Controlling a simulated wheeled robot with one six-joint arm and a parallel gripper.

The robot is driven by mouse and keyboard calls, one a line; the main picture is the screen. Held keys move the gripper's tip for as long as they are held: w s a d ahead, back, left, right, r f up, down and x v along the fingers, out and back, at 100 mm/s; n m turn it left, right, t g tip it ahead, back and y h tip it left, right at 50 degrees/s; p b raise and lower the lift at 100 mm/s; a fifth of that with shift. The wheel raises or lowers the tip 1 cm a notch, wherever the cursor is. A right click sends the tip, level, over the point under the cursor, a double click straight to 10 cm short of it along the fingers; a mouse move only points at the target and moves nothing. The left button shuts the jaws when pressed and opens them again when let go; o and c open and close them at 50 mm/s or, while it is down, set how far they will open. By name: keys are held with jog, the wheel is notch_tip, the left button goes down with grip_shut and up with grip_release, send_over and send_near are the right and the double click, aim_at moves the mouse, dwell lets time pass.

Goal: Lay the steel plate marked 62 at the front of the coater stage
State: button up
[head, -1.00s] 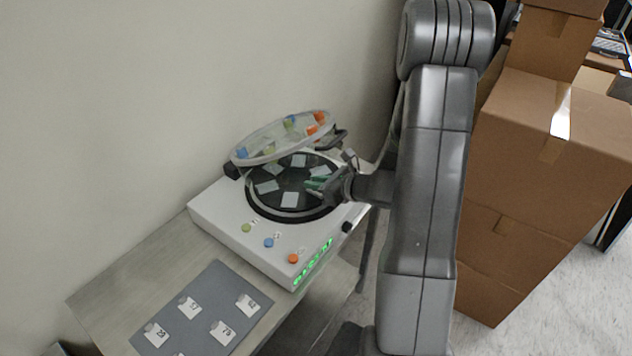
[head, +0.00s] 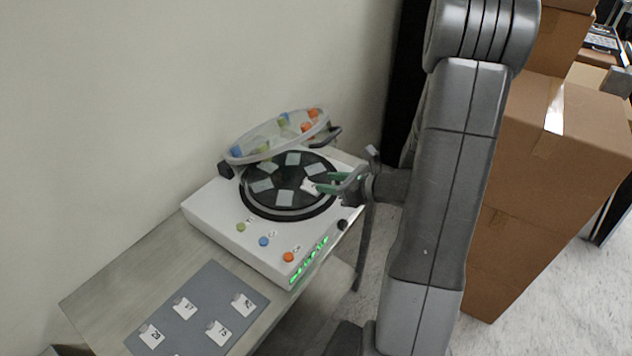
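The coater stage (head: 270,209) is a dark round disc on a white machine, under a raised clear lid. Several pale square plates lie in a ring on it. A whiter plate (head: 309,186) lies at the stage's right side, just left of my fingertips; its mark cannot be read. My gripper (head: 326,182) has green fingers, spread apart with nothing visible between them. It is at the right edge of the stage, apart from the whiter plate as far as I can tell. Which plate is marked 62 I cannot tell.
A grey mat (head: 205,290) on the table (head: 110,288) holds several white marked pieces. The lid (head: 270,135) stands tilted over the stage's back, with coloured knobs seen on or through it. Coloured buttons (head: 264,241) line the machine's front. Cardboard boxes (head: 550,160) stand at right.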

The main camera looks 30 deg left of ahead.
jog(key=v, duration=0.5)
jog(key=shift+d, duration=0.1)
dwell(1.0)
